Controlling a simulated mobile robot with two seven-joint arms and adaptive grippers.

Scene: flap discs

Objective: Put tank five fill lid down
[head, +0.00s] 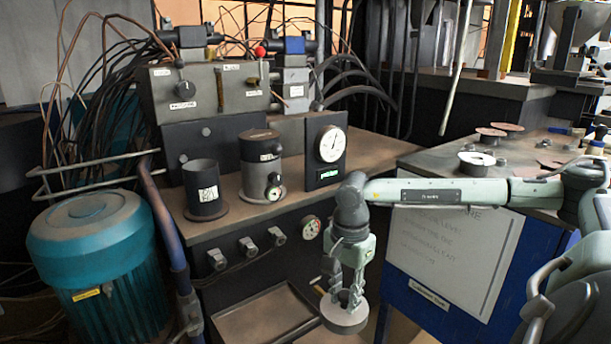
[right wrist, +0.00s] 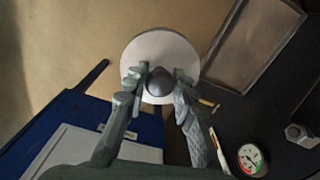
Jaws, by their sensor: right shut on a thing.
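A round pale grey lid (head: 346,320) hangs low in front of the dark cabinet. My right gripper (head: 346,298) points down, shut on this knob, with one finger on each side; the gripper also shows in the right wrist view (right wrist: 158,86). A dark open-topped cup (head: 206,182) with a white label stands on the cabinet top at the left. I cannot read which tank it is. My left gripper is not in view.
A capped cylinder with a gauge (head: 261,160) and a black gauge box (head: 326,150) stand beside the cup. A shallow tray (head: 265,318) juts from the cabinet's lower front. A blue cabinet with a sign (head: 455,255) is at the right; a teal motor (head: 95,250) is at the left.

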